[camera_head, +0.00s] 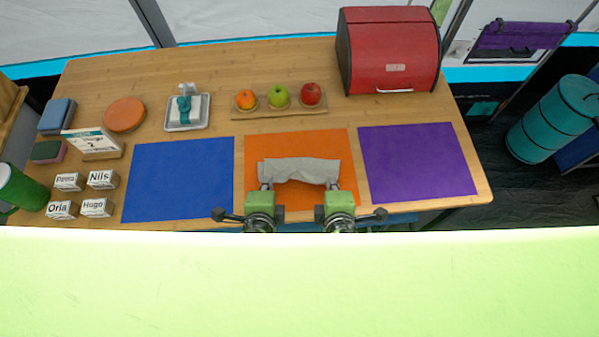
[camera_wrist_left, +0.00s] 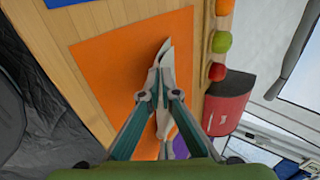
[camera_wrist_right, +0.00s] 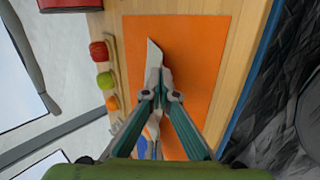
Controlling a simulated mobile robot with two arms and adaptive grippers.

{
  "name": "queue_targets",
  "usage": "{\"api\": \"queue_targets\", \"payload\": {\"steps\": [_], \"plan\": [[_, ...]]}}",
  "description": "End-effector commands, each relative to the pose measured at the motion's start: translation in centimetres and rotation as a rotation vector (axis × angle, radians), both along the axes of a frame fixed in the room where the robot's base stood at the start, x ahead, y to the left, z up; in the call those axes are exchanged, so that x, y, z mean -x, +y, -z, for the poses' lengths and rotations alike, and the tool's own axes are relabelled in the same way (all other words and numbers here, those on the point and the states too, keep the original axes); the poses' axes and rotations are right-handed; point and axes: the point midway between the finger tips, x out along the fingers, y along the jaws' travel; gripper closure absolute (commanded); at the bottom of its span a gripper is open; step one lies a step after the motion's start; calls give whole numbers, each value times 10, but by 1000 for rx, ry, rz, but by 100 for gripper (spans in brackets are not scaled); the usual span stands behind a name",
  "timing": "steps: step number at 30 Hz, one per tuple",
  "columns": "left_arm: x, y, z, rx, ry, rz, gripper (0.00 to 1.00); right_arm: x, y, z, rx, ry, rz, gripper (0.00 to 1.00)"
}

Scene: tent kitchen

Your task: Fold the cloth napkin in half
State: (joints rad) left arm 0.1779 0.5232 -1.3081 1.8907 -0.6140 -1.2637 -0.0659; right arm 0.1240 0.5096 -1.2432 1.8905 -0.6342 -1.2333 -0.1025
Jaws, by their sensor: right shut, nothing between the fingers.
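The grey cloth napkin (camera_head: 300,171) is over the orange mat, bunched and creased, with its near edge arching between my grippers. My left gripper (camera_head: 266,187) is at its near left corner; in the left wrist view its fingertips (camera_wrist_left: 161,97) close on the napkin (camera_wrist_left: 163,60), seen nearly edge-on. My right gripper (camera_head: 334,187) is at the near right corner; in the right wrist view its fingertips (camera_wrist_right: 160,97) are shut close against the napkin (camera_wrist_right: 154,62), and I see no clear grip. The napkin's underside is hidden.
The orange mat (camera_head: 340,143) lies between a blue mat (camera_head: 178,180) and a purple mat (camera_head: 418,160). Name blocks (camera_head: 97,208) stand left. The blue and purple mats are clear.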

Motion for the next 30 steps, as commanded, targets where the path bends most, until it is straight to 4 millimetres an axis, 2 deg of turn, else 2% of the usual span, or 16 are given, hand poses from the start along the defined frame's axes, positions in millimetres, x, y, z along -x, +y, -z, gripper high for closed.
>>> {"api": "queue_targets", "payload": {"steps": [14,15,18,30], "plan": [[1,0,4,0,-41,2,100,0,0,3,-1,-42,0,100],[1,0,4,0,-40,2,92,0,0,3,-1,-42,0,95],[1,0,4,0,-40,2,69,0,0,3,-1,-41,0,69],[1,0,3,1,-39,1,69,1,0,2,-2,-40,-1,69]]}}
